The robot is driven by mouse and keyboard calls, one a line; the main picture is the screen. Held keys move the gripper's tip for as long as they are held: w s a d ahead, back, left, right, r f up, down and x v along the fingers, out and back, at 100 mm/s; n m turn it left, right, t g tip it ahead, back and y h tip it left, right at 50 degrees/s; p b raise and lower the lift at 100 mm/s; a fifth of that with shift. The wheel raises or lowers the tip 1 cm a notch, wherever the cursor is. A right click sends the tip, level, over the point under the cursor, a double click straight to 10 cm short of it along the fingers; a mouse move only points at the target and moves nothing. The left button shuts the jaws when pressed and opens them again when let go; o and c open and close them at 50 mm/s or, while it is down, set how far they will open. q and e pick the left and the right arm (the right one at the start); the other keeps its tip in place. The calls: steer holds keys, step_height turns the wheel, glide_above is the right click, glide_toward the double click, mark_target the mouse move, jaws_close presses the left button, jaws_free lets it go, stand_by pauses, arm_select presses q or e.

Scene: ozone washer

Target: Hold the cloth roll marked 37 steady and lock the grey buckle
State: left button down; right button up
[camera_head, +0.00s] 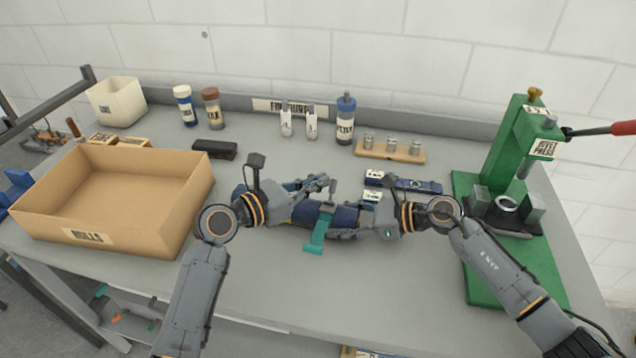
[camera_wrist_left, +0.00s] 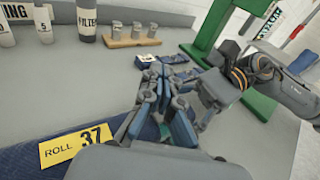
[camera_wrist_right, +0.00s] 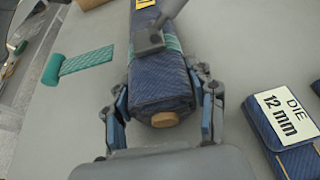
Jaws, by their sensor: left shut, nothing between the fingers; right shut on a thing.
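The dark blue cloth roll (camera_head: 343,215) lies on the bench in front of me. Its yellow "ROLL 37" label (camera_wrist_left: 75,147) shows in the left wrist view. A teal strap (camera_head: 318,232) crosses the roll, and its tail lies on the bench. The grey buckle (camera_wrist_right: 149,42) sits on top of the roll at the strap, with a grey bar rising from it. My right gripper (camera_wrist_right: 163,112) is shut on the roll's near end, one finger on each side. My left gripper (camera_head: 325,182) is shut and empty, beyond the roll near the buckle; their exact gap is unclear.
A blue pouch labelled "DIE 12 mm" (camera_wrist_right: 285,125) lies beside the roll. A green rivet press (camera_head: 500,170) stands right, a cardboard box (camera_head: 115,195) left. Bottles (camera_head: 345,120) and a wooden stand with metal pieces (camera_head: 390,152) stand behind. The front of the bench is clear.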

arm_select(q)
steer(key=s+a+r, duration=0.1)
steer(key=a+r, duration=0.7)
steer(key=r, duration=0.1)
steer(key=shift+s+a+r, duration=0.35)
steer(key=shift+a+r, duration=0.05)
arm_select(e)
steer(key=o, duration=1.7)
